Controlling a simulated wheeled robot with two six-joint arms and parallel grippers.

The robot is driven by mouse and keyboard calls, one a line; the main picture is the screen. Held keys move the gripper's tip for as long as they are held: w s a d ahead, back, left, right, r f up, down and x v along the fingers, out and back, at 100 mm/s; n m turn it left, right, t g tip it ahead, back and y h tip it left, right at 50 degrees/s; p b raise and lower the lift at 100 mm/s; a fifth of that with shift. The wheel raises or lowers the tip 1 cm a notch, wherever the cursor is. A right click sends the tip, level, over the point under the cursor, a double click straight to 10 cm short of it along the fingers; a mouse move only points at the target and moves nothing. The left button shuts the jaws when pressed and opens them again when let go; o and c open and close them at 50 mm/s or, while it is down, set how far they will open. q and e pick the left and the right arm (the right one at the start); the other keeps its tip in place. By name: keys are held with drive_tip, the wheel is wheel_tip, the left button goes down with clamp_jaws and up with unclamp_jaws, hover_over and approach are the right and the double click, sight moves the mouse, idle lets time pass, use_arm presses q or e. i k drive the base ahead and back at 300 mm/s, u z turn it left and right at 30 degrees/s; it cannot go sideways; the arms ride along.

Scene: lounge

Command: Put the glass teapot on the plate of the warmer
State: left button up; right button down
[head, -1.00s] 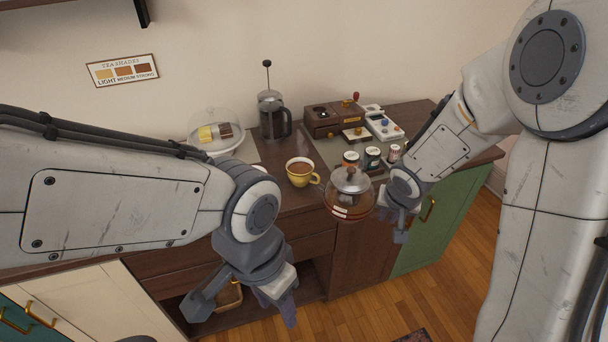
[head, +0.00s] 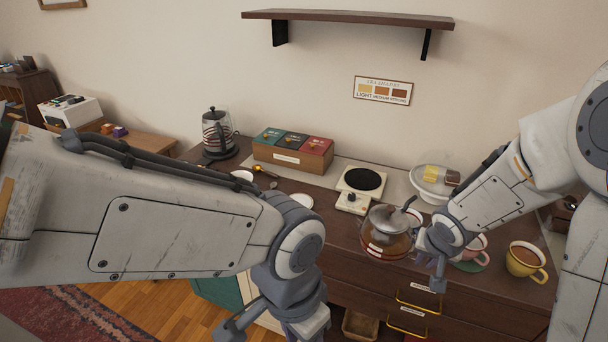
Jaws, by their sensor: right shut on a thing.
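The glass teapot (head: 386,240) has a grey lid and holds reddish-brown tea. It hangs upright in front of the counter's middle. My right gripper (head: 430,262) is shut on its handle side; the gripper hides most of the handle. The warmer (head: 352,203) is a cream unit with a knob in front, and its round black plate (head: 362,179) is bare. The teapot is in front and slightly right of the warmer in the picture, apart from the plate. My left gripper (head: 272,332) is low in front of the counter, open and empty, partly cut off by the frame's lower edge.
A yellow cup (head: 526,260) and a pink cup (head: 471,248) stand at the right. A shelf (head: 350,18) hangs above.

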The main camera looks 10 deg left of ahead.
sight(362, 177)
drive_tip(key=u, duration=1)
drive_tip(key=i, duration=0.7)
drive_tip(key=z, duration=0.95)
drive_tip(key=i, duration=0.5)
drive_tip(key=u, duration=0.05)
